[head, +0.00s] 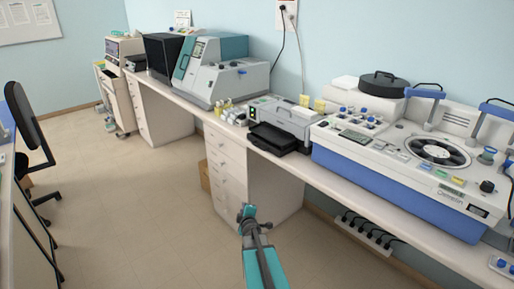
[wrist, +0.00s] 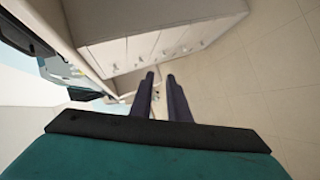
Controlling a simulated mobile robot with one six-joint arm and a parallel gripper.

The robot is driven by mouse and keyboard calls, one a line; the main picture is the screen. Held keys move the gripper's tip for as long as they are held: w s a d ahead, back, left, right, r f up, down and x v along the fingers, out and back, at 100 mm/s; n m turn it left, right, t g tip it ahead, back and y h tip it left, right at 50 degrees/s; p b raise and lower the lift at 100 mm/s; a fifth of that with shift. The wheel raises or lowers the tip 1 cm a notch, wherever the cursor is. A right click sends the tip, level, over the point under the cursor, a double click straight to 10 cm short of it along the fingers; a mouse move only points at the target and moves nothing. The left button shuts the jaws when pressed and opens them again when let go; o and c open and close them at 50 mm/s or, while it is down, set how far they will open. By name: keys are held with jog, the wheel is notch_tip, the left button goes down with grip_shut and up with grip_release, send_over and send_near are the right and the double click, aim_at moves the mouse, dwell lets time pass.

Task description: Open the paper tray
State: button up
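A grey-white printer (head: 290,115) stands on the long counter near the middle of the head view. Its black paper tray (head: 272,139) is at the front, low down, near the counter's front edge. In the wrist view a dark piece (wrist: 86,95) juts at the counter edge on the left; I cannot tell for sure that it is the tray. My gripper (head: 247,212) is in front of the drawers, lower than the counter top and apart from the tray. In the wrist view its two dark fingers (wrist: 161,76) stand a narrow gap apart with nothing between them.
A white drawer cabinet (head: 228,172) stands under the counter, left of the printer. Small bottles (head: 228,112) and a large grey-teal machine (head: 220,75) are left of the printer. A white-and-blue machine (head: 345,168) is at right. The floor (head: 140,215) at left is clear.

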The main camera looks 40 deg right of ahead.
jog(key=d+r+n+t+h+p, duration=0.1)
jog(key=d+r+n+t+p, duration=0.2)
jog(key=d+r, duration=0.8)
jog(key=n+t, duration=0.3)
jog(key=n, duration=0.1)
send_near(258, 147)
jog(key=v, duration=0.3)
jog(key=shift+d, duration=0.1)
jog(key=shift+w, duration=0.15)
jog(key=shift+p+x, duration=2.45)
jog(key=shift+x, duration=4.3)
jog(key=shift+f, duration=0.15)
jog(key=shift+c, duration=0.4)
grip_shut()
